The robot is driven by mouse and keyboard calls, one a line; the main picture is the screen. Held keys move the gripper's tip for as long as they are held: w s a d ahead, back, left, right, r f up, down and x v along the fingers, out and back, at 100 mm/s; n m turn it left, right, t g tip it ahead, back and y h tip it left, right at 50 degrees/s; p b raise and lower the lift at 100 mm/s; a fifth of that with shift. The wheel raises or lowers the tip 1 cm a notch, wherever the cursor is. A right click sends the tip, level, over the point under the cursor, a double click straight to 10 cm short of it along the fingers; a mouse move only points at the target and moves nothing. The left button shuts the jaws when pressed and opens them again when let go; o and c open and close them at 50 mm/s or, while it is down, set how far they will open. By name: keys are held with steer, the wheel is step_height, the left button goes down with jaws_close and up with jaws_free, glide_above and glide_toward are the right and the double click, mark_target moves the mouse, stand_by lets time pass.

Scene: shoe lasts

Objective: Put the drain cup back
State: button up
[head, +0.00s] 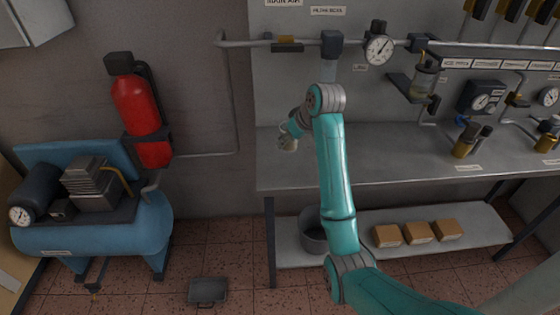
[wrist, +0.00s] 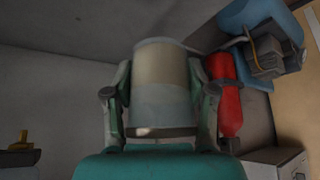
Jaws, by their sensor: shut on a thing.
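My gripper (wrist: 161,95) is shut on the drain cup (wrist: 160,70), a pale cylinder with a cream band and greyer ends, with one finger on each side. In the head view my gripper (head: 288,138) is left of my wrist, above the bench's left end. Only a small cream part of the cup (head: 289,145) shows there. A dark block with a grey-blue lower part, the filter (head: 331,44), hangs on the wall pipe under a label reading filter bowl. My arm partly covers the space below it.
The bench (head: 400,165) carries valves at the right. A gauge (head: 378,49) and a glass-bowled unit (head: 424,79) are on the wall. A red extinguisher (head: 139,115) and a blue compressor (head: 100,235) stand left. A grey bucket (head: 313,238) and boxes (head: 418,232) sit on the lower shelf.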

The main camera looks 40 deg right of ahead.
mark_target(282, 165)
steer(key=shift+w+a, duration=0.2)
steer(key=shift+w, duration=0.1)
steer(key=shift+w+f, duration=0.1)
steer(key=shift+f, duration=4.7)
steer(key=shift+f, duration=0.15)
steer(key=o, duration=1.3)
steer(key=v, duration=1.2)
